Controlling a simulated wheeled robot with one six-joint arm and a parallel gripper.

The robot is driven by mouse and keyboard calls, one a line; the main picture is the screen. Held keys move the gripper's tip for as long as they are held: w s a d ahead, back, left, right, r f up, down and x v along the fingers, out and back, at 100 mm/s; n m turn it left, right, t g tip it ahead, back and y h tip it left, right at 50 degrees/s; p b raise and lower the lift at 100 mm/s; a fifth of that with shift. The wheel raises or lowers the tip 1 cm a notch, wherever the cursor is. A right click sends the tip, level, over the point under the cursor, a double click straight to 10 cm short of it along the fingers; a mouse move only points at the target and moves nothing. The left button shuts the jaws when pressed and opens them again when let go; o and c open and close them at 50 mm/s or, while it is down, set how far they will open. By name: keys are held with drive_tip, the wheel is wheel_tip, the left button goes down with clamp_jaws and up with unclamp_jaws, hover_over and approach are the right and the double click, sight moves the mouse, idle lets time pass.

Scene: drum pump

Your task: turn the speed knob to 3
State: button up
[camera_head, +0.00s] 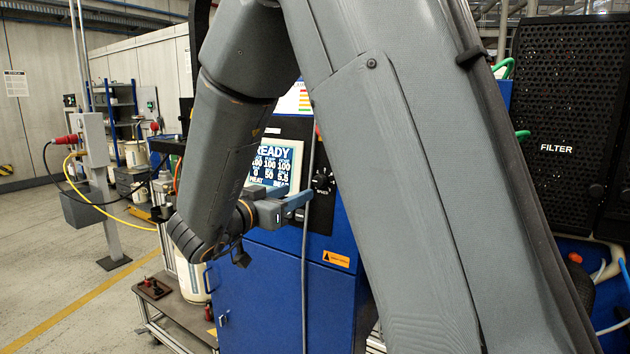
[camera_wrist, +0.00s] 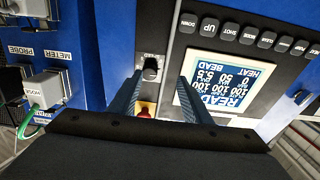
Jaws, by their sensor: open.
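The speed knob (camera_wrist: 152,68) is a small black knob with a pale marker on the dark control panel. In the wrist view, which shows the panel upside down, it lies ahead of and between the two fingertips, closer to the left one. My gripper (camera_wrist: 160,82) is open and empty, with no visible contact with the knob. In the head view my gripper (camera_head: 291,196) is in front of the blue cabinet, left of the dark knob area (camera_head: 322,183). The knob's scale is too small to read, so its setting cannot be told.
A lit READY screen (camera_wrist: 217,82) and a row of black buttons (camera_wrist: 247,35) are right of the fingers in the wrist view. A red button (camera_wrist: 146,109) shows between the fingers. Grey connectors (camera_wrist: 45,88) with a green cable are at left. A grey hose (camera_head: 305,250) hangs down the cabinet.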

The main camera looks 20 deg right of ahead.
sight(317, 183)
drive_tip(key=shift+m+g+h, duration=0.3)
drive_tip(key=shift+g+h, duration=0.1)
drive_tip(key=shift+h, duration=0.1)
drive_tip(key=x, duration=0.2)
drive_tip(key=p+x, duration=0.1)
drive_tip(key=x, duration=0.2)
drive_tip(key=s+p+x, duration=0.1)
drive_tip(key=x, duration=0.1)
drive_tip(key=shift+d+r, duration=0.35)
drive_tip(key=shift+d, duration=0.15)
drive_tip(key=c, duration=1)
